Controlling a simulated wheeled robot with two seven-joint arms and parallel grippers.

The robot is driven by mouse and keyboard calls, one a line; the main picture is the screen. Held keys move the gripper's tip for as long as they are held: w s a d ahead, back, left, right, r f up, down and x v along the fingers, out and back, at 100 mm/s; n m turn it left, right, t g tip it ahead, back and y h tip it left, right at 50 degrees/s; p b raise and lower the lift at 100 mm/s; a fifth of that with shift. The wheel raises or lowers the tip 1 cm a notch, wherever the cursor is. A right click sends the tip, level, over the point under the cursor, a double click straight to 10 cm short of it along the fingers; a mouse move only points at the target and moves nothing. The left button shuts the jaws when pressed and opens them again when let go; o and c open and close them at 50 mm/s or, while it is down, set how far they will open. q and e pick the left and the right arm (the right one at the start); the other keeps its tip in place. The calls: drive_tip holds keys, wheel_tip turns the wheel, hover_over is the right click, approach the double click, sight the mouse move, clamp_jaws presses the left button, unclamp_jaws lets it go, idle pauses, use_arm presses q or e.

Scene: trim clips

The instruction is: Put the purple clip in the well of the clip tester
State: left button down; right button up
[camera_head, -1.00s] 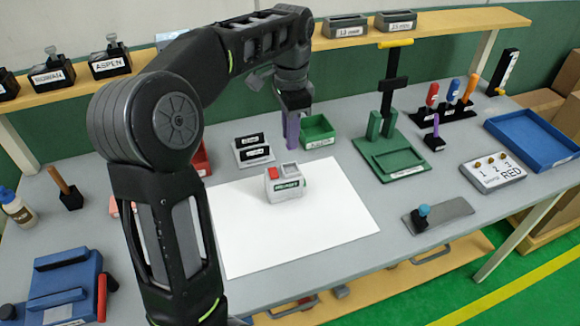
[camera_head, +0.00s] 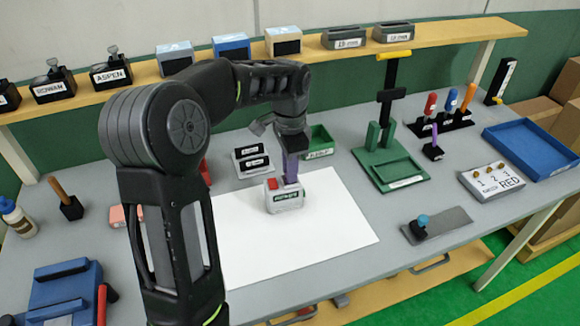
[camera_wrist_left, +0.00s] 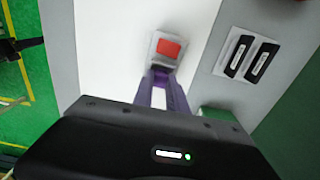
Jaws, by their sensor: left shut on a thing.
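The clip tester (camera_head: 285,200) is a small light grey block on a white sheet, with a red patch on its top left. My left gripper (camera_head: 291,180) points down right over the tester's right part, where its well is. In the left wrist view, the purple lengths of the left gripper (camera_wrist_left: 160,74) close together at the tester (camera_wrist_left: 156,50). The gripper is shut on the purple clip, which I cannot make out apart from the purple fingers. The tips hide the well, so I cannot tell whether the clip is inside it. My right gripper is out of view.
A green bin (camera_head: 320,140) and a holder with two black labelled blocks (camera_head: 252,160) stand just behind the tester. A green fixture (camera_head: 390,165) stands to the right. The white sheet (camera_head: 335,225) is clear around the tester.

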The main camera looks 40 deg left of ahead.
use_arm(q)
drive_tip(key=shift+f, duration=0.2)
drive_tip(key=c, duration=1.3)
unclamp_jaws()
drive_tip(key=shift+r, duration=0.1)
drive_tip(key=shift+c, duration=0.2)
drive_tip(key=shift+r, duration=0.25)
wheel_tip(320, 180, up, 5)
drive_tip(key=shift+r+b, duration=0.2)
drive_tip(key=shift+b, duration=0.1)
wheel_tip(320, 180, up, 6)
drive_tip(key=p, duration=0.4)
drive_tip(key=shift+r, duration=0.2)
